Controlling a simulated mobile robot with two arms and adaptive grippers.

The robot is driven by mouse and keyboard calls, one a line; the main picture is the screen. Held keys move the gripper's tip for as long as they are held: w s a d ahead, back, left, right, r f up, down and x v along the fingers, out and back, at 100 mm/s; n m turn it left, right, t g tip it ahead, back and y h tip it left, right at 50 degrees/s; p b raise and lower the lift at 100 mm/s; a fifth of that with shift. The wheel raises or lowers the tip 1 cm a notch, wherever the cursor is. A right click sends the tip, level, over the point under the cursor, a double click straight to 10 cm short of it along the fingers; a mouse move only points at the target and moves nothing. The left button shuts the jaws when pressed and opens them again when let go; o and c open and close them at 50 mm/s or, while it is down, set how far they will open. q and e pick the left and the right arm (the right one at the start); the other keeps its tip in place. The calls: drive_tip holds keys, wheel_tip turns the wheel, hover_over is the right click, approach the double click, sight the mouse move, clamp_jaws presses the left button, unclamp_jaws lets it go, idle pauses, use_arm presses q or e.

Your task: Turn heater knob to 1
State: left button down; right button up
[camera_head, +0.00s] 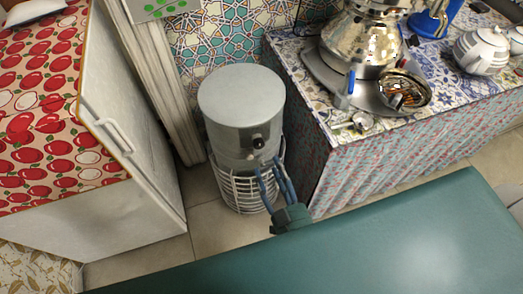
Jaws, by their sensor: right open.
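The heater (240,108) is a grey-white cylinder with a white wire guard (238,190) around its lower part. It stands on the floor between a white cabinet and a cloth-covered counter. A dark heater knob (258,142) sits on its front, facing me, with a smaller round part just below it. I cannot read its setting. My right gripper (269,165) is open, with its blue fingers raised in front of the guard, just below and right of the knob. The fingers appear apart from the knob. My left gripper is not in view.
A white cabinet (135,130) with a handle and red apple-patterned top stands left. The counter (400,135) at right carries a samovar (360,42), a metal bowl (403,92) and a white teapot (481,50). A green surface (350,240) fills the front. Floor shows between.

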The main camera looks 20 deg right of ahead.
sight(260, 146)
drive_tip(key=w, duration=0.8)
drive_tip(key=shift+w+a+f, duration=0.1)
drive_tip(key=shift+a, duration=0.1)
drive_tip(key=c, duration=1.2)
